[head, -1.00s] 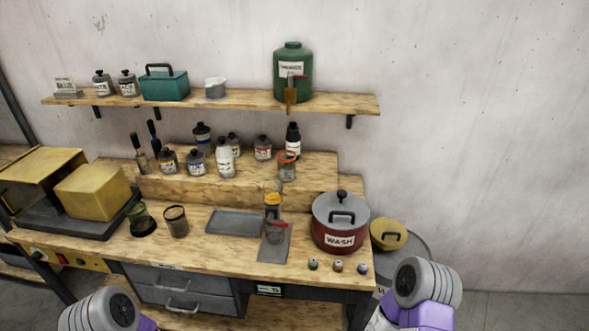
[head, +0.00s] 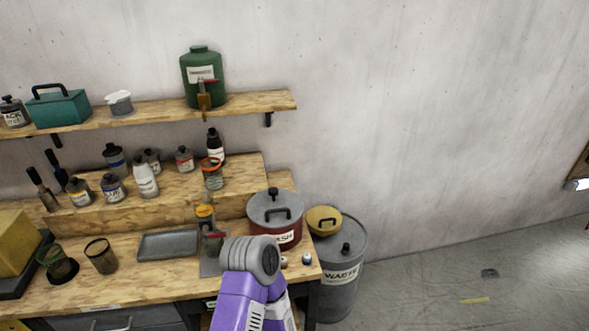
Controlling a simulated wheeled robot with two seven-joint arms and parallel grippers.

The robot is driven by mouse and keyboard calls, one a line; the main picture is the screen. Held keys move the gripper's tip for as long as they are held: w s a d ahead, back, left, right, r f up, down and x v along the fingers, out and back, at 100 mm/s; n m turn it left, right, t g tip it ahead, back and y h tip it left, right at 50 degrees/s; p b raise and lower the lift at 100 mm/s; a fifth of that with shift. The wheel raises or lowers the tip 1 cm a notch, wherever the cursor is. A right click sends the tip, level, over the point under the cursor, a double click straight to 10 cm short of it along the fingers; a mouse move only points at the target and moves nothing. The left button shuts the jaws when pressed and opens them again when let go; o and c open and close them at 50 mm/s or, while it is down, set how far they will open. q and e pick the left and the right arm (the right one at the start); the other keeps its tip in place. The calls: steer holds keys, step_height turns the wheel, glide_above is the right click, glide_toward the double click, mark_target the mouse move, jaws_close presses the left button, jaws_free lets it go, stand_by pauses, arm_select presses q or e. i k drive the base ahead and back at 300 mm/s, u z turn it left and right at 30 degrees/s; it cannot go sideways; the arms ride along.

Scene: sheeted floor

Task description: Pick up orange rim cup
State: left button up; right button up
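The orange rim cup (head: 212,174) is a small clear cup with an orange band around its top. It stands upright on the raised wooden step at the back of the bench, near the step's right end, in front of a dark bottle (head: 216,147). Nothing touches it that I can see. One of my arms, purple with a grey joint, rises at the bottom middle, in front of the bench.
A red WASH pot (head: 276,222) stands at the bench's right end. The green jug (head: 204,80) is on the shelf above. A waste drum (head: 340,280) stands right of the bench; floor beyond is mostly clear.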

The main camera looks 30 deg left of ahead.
mark_target(213, 174)
steer(key=z, duration=1.15)
steer(key=k, duration=1.3)
steer(key=u, duration=1.35)
steer(key=i, duration=0.1)
steer(key=u, duration=0.1)
